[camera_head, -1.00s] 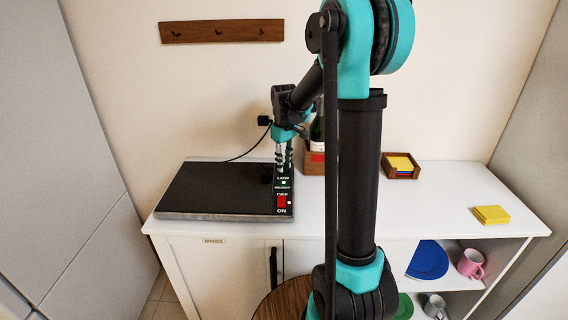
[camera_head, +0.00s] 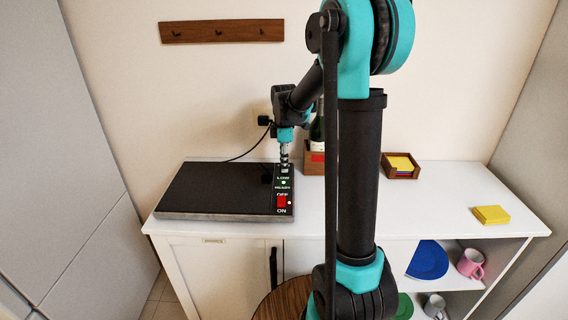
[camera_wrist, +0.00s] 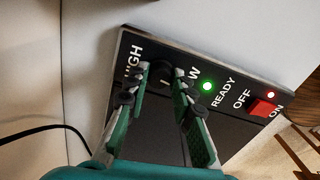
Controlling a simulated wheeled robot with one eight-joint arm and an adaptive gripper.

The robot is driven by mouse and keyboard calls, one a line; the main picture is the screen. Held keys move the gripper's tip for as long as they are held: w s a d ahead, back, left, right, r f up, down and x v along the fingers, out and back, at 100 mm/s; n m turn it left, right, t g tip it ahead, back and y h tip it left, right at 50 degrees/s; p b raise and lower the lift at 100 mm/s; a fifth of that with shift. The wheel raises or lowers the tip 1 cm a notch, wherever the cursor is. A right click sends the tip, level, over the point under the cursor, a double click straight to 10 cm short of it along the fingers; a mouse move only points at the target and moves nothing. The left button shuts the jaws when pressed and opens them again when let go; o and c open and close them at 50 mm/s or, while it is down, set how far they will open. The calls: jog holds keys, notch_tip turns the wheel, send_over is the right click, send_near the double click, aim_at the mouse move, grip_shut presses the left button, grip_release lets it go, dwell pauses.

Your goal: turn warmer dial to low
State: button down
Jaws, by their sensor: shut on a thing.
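The warmer (camera_head: 212,187) is a flat black plate on the white counter, with a control strip along its right side. Its dark dial (camera_wrist: 163,78) sits between the HIGH and LOW labels in the wrist view; a small pale mark shows on it. My gripper (camera_wrist: 161,71) points down over the strip, its fingertips shut on the dial from both sides. The right finger covers part of the LOW label. In the head view my gripper (camera_head: 284,164) hides the dial. The green READY light (camera_wrist: 208,86) is lit, and a small red light glows beside the red switch (camera_wrist: 262,107).
A wooden box with a bottle (camera_head: 316,160) stands close behind and right of my gripper. A box of packets (camera_head: 401,166) and yellow squares (camera_head: 491,214) lie farther right. A black cord (camera_head: 248,151) runs to the wall. The counter's middle right is clear.

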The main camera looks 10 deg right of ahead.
jog(key=shift+n, duration=0.9)
jog(key=c, duration=1.3)
grip_release()
notch_tip(320, 180, up, 12)
